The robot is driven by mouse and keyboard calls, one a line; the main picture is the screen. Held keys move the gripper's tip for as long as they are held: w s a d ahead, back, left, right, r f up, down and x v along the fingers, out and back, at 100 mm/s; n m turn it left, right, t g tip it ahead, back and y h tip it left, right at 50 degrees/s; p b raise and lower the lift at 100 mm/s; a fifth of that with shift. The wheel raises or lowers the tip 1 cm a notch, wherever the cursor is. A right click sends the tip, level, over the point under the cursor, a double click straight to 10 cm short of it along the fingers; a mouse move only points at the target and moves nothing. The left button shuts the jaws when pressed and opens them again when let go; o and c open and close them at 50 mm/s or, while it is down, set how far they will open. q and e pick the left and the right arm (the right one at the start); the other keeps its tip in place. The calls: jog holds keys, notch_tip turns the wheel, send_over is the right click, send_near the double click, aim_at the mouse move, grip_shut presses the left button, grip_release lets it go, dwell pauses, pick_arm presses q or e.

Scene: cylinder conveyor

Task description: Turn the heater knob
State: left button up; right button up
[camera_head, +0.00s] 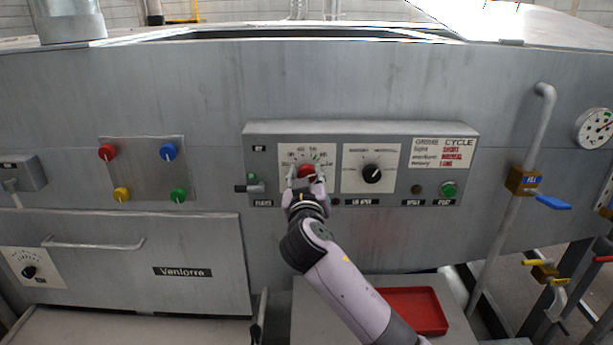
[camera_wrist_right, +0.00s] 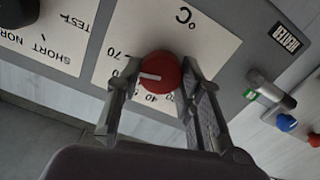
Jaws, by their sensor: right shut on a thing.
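The heater knob (camera_head: 306,171) is red with a white pointer line and sits on a white temperature dial plate (camera_head: 322,155) on the grey control panel. In the right wrist view the red knob (camera_wrist_right: 160,73) lies between the two fingers, its white line pointing left in the picture. My right gripper (camera_head: 305,180) is shut on the knob, one finger on each side; its fingers also show in the right wrist view (camera_wrist_right: 158,92). Part of the knob and dial is hidden behind the gripper in the head view. My left gripper is not in view.
A black knob (camera_head: 371,174) on its own white plate is just right of the gripper. A small lever switch (camera_head: 251,186) sticks out to the left. A green button (camera_head: 448,189) is farther right. A red tray (camera_head: 413,310) lies below, beside my arm.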

jog(key=c, duration=0.3)
jog(key=n+p, duration=0.1)
jog(key=n, duration=0.3)
jog(key=shift+a+n, duration=0.1)
jog(key=shift+n, duration=0.2)
jog(key=shift+n+p, duration=0.95)
jog(key=shift+n, duration=1.05)
jog(key=o, duration=1.1)
jog(key=shift+a, duration=0.1)
jog(key=shift+o, duration=0.2)
